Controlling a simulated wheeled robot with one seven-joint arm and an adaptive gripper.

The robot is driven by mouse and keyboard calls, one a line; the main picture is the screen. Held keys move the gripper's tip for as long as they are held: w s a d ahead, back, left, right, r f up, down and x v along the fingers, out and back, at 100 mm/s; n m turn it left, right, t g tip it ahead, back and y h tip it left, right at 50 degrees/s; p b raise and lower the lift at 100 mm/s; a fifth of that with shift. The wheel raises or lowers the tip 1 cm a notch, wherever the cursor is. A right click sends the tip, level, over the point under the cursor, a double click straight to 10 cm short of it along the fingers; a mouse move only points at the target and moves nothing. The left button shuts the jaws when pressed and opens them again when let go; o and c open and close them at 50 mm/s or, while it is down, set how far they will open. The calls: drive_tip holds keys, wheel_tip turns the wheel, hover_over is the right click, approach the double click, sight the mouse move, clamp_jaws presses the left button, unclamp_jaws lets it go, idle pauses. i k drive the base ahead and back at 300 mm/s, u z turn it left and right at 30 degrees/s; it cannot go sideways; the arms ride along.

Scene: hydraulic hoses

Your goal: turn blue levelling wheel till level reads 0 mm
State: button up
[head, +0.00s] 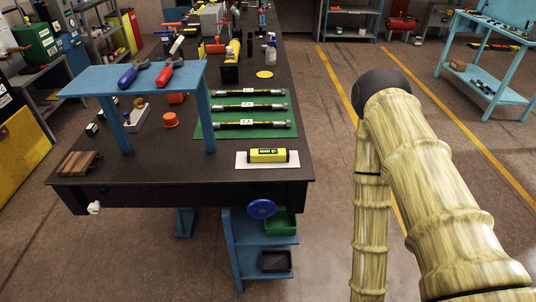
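The blue levelling wheel (262,208) is mounted at the front of the dark workbench (215,176), just below its top edge and right of centre. A yellow level (267,155) lies on a white plate (240,160) on the bench top, above the wheel. Its dark label or display is too small to read. My arm, in a pale ribbed sleeve, fills the right side and bends at a dark joint. Its forearm runs down past the bottom edge, to the right of the wheel. My gripper is out of view, and nothing visible touches the wheel.
Hoses lie on a green mat (203,124) behind the level. A blue raised shelf (140,77) holds pliers at left. Below the wheel, a blue stand (240,270) carries a green bin (281,224) and a black tray (275,262). Floor is clear between bench and my arm.

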sight(260, 208)
drive_tip(key=z, duration=1.95)
drive_tip(key=k, duration=1)
drive_tip(key=u, duration=1.9)
